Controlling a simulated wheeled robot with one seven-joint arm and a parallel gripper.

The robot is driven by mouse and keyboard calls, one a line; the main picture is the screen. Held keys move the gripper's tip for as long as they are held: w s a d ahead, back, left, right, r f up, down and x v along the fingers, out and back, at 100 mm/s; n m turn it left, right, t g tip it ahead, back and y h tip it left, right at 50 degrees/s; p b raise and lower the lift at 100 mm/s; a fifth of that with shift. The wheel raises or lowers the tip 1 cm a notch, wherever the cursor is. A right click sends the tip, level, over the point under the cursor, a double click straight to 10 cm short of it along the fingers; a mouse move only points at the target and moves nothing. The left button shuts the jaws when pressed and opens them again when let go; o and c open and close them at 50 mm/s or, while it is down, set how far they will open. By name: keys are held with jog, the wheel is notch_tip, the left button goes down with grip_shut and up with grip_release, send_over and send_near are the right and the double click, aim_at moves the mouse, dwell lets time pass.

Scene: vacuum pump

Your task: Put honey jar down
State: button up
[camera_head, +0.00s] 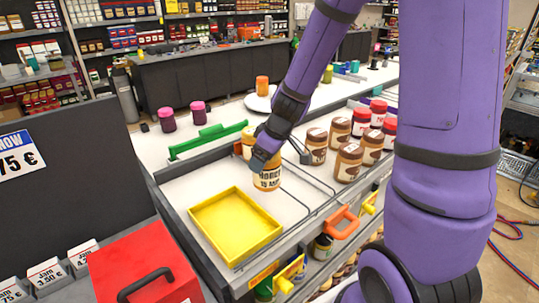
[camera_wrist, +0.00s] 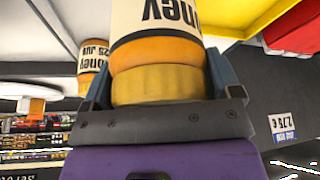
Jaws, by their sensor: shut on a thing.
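The honey jar (camera_head: 267,181) has an orange body and a pale label. It is upright on or just above the white counter, just behind the yellow tray; I cannot tell whether its base touches. My gripper (camera_head: 264,160) is shut on it from above. In the wrist view the same jar (camera_wrist: 158,85) sits between my two blue-grey fingers (camera_wrist: 160,75), upside down in the picture. A second honey jar (camera_head: 248,140) stands behind my gripper, apart from the held jar; it also shows in the wrist view (camera_wrist: 93,66).
The yellow tray (camera_head: 202,213) is empty. Brown-labelled jars (camera_head: 348,163) and red-lidded jars (camera_head: 378,110) stand to the right. A red box (camera_head: 142,262) is at front left.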

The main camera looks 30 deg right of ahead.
jog(key=shift+w+d+f, duration=0.8)
jog(key=shift+w+d, duration=0.45)
jog(key=shift+w, duration=0.55)
jog(key=shift+w+d+f, duration=0.75)
jog(key=shift+w+d, duration=0.5)
jog(key=shift+w, duration=0.55)
jog(key=shift+w+d+f, duration=0.8)
jog(key=shift+w+d, duration=0.45)
jog(key=shift+w, duration=0.55)
jog(key=shift+f, duration=0.2)
jog(key=o, duration=1)
jog(key=shift+o, duration=0.2)
jog(key=shift+r, duration=0.1)
